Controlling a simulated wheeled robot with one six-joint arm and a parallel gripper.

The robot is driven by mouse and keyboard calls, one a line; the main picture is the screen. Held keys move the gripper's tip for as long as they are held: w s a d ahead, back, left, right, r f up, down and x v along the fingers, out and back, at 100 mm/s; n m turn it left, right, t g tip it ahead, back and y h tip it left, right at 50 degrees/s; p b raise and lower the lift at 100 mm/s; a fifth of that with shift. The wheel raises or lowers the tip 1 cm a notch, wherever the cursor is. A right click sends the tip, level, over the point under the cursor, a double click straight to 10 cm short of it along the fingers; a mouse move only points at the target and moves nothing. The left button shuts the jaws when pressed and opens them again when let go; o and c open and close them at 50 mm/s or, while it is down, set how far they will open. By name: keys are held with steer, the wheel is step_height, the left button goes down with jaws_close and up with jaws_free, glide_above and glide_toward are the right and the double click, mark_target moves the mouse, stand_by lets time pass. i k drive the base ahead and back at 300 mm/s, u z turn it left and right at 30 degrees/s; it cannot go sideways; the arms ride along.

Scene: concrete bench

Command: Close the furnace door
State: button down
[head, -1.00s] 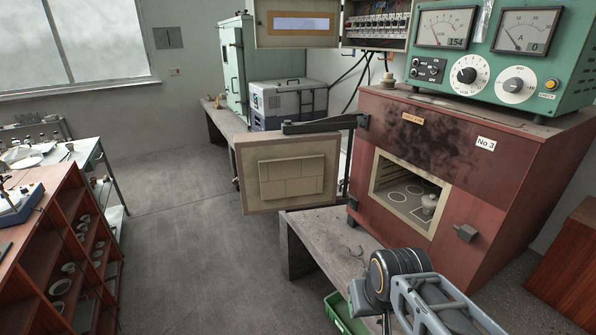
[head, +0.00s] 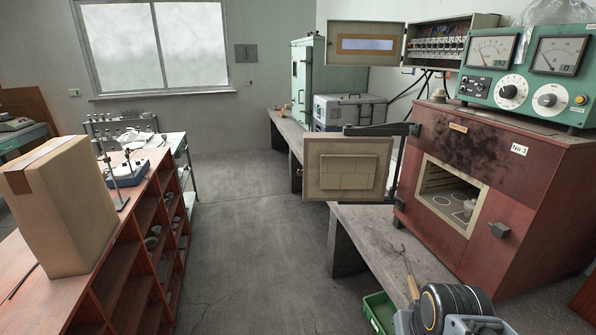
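The furnace (head: 520,190) is a dark red box on the concrete bench at the right. Its door (head: 347,170) stands wide open to the left, held on a dark hinge arm (head: 375,130), with its pale brick lining facing me. A dark latch block (head: 499,230) sits right of the opening. Part of my arm shows at the bottom right, below the furnace and apart from the door. My gripper's fingers are not visible.
A green control box (head: 530,75) with dials stands on the furnace. Tongs (head: 410,275) lie on the bench (head: 375,235), with a green crate (head: 379,312) below. A cardboard box (head: 65,205) stands on red shelving at the left. The floor (head: 250,230) between is clear.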

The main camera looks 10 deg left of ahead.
mark_target(351, 166)
steer(key=u, duration=0.8)
steer(key=i, duration=1.05)
steer(key=u, duration=1)
steer(key=i, duration=1.55)
steer(key=z, duration=0.85)
steer(key=i, duration=1.1)
steer(key=z, duration=1.35)
steer(key=i, duration=0.25)
steer(key=z, duration=0.05)
